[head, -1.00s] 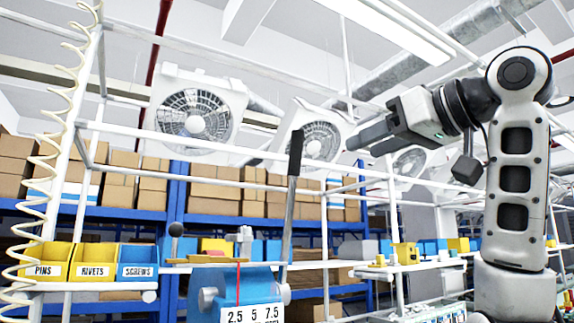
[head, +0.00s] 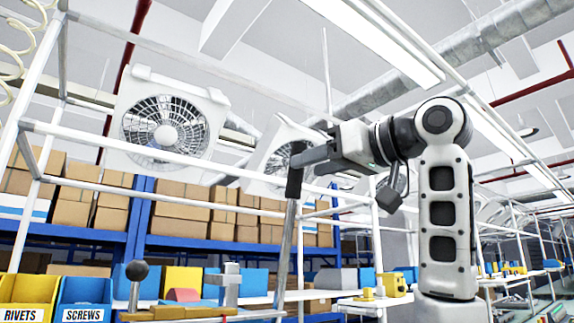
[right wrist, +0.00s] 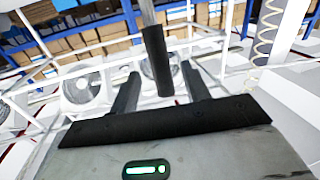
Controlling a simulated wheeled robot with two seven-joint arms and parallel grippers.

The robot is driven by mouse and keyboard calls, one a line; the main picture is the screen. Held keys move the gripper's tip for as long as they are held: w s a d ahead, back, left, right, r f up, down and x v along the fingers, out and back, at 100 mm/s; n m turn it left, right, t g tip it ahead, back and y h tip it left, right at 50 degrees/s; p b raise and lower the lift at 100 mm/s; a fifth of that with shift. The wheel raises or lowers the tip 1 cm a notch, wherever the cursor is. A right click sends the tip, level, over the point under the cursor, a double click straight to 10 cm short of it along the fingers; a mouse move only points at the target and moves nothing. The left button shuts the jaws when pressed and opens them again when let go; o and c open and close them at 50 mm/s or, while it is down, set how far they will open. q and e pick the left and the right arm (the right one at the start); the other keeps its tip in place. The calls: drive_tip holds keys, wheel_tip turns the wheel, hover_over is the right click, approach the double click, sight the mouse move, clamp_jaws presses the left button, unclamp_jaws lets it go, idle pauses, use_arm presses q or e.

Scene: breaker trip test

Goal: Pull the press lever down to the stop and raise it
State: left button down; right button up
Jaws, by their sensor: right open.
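The press lever has a black grip (head: 294,182) on a grey metal shaft (head: 284,250), standing nearly upright in the head view. My right gripper (head: 300,158) is open at the top of the grip, which its fingers partly cover. In the right wrist view the black grip (right wrist: 158,65) lies between the two spread fingers of the gripper (right wrist: 160,72). Whether a finger touches it I cannot tell. The top of the press (head: 185,312) shows at the bottom edge of the head view; its body is cut off. My left gripper is not in view.
Yellow and blue parts bins (head: 85,298) stand at the lower left. A white frame rail (head: 120,137) runs across behind the lever, with a fan (head: 166,134) and shelves of boxes (head: 180,212) beyond. A bench with small parts (head: 372,298) is at the lower right.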

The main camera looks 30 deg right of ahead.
drive_tip(key=p+x, duration=0.1)
drive_tip(key=x, duration=0.5)
drive_tip(key=shift+w+p, duration=0.3)
drive_tip(key=shift+p, duration=0.05)
